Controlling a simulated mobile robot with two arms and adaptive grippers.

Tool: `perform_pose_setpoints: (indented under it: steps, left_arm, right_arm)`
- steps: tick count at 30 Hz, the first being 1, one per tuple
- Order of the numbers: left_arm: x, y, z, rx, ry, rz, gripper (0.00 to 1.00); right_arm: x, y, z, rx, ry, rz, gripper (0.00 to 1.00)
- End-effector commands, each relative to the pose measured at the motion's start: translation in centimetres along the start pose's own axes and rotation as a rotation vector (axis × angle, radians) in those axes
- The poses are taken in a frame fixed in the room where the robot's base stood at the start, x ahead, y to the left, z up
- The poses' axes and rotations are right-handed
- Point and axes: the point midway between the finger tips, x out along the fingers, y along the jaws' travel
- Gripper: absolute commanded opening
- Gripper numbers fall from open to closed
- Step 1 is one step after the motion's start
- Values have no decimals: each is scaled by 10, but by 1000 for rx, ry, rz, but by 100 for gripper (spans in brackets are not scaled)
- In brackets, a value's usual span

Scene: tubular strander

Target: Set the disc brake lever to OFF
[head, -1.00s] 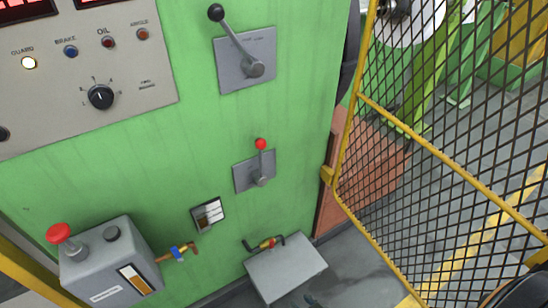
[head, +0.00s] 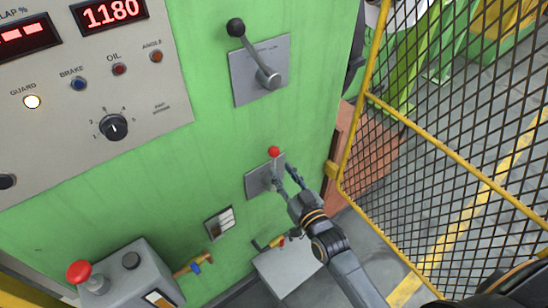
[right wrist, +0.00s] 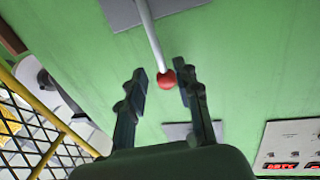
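A lever with a red ball knob (head: 274,152) stands on a small grey plate (head: 254,184) low on the green panel, its knob pointing up. My right gripper (head: 281,174) reaches it from the lower right and hides part of the plate and shaft. In the right wrist view the red knob (right wrist: 167,79) and its pale shaft (right wrist: 150,35) show between the two open fingers (right wrist: 162,86), with no clear grip on it. A bigger lever with a black knob (head: 236,27) sits higher on its own plate. I cannot read the levers' labels. My left gripper is not in view.
A yellow-framed mesh guard (head: 440,150) stands at the right. A grey box with a red mushroom button (head: 79,272) is at lower left. A small red-and-yellow handled valve (head: 272,243) and a grey box (head: 285,270) lie below the lever. A control panel (head: 150,90) is upper left.

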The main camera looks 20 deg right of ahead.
Motion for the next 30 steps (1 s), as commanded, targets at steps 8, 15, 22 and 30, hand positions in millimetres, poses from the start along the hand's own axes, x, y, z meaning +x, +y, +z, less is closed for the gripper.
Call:
perform_pose_setpoints:
  steps: [8,15,22,30]
  left_arm:
    - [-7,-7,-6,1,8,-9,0]
    - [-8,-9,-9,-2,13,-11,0]
    - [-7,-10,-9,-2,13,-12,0]
    - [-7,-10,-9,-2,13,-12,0]
  right_arm:
    - [47,0,-1,-1,0,-1,32]
    - [59,0,1,0,-2,-1,32]
    - [59,0,1,0,-2,-1,30]
    - [59,0,1,0,-1,-1,0]
